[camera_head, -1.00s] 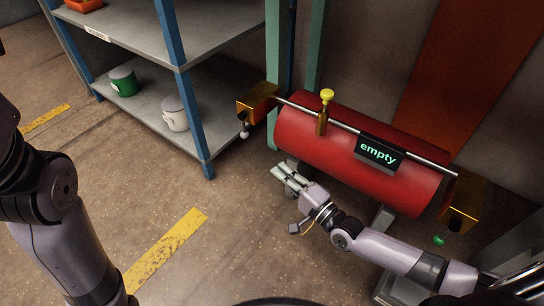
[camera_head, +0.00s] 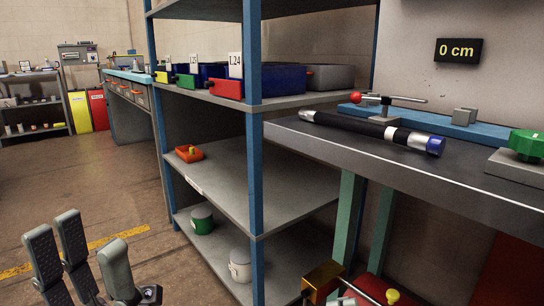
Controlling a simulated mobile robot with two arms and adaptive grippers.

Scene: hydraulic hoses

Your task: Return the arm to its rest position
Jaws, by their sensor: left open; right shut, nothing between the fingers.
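My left gripper (camera_head: 82,252) is at the lower left. Its dark grey fingers point up and are spread apart, with nothing between them. The rest of the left arm is below the picture. Pale fingertips of my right gripper (camera_head: 345,300) just show at the bottom edge, close to a gold block (camera_head: 322,280) and a metal rod. They hold nothing that I can see. The rest of the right arm is out of view.
A shelf unit (camera_head: 255,170) with blue posts stands in the middle, holding bins, a green can (camera_head: 202,219) and a white can (camera_head: 240,265). A workbench (camera_head: 390,160) with a black hose (camera_head: 370,130) is at right. A yellow knob (camera_head: 393,296) is low. Floor at left is clear.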

